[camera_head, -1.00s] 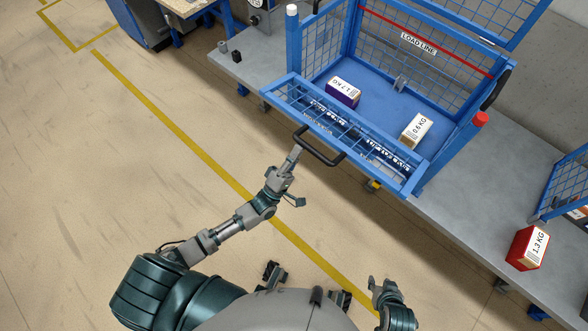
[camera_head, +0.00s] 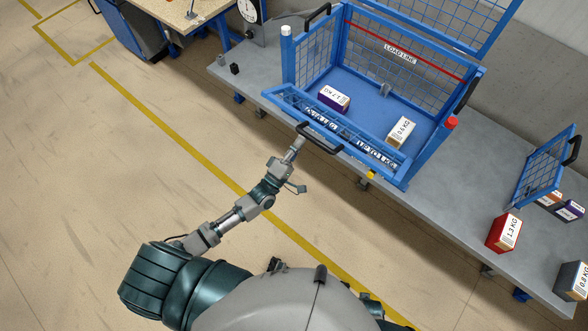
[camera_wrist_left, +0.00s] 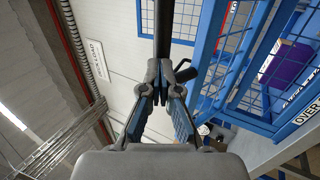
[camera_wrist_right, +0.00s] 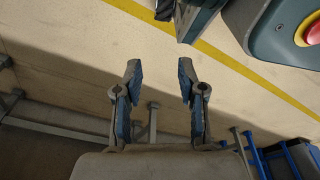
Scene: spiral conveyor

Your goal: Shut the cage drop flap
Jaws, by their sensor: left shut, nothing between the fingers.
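The blue mesh cage (camera_head: 345,62) stands on the grey bench with its front drop flap (camera_head: 372,158) tilted outward. The flap carries a black bar handle (camera_head: 322,146) and white lettering, partly hidden by the mesh. My left gripper (camera_head: 299,141) is shut and empty, with its tips at the left end of the handle. In the left wrist view, the closed fingertips (camera_wrist_left: 163,66) meet or overlap a black bar (camera_wrist_left: 163,25); I cannot tell whether they touch. My right gripper (camera_wrist_right: 160,75) is open and empty in the right wrist view, over the floor.
A purple box (camera_head: 334,99) and a white-topped box (camera_head: 401,132) lie inside the cage. A red box (camera_head: 504,233) and a smaller blue mesh frame (camera_head: 540,172) are on the bench (camera_head: 455,195) at right.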

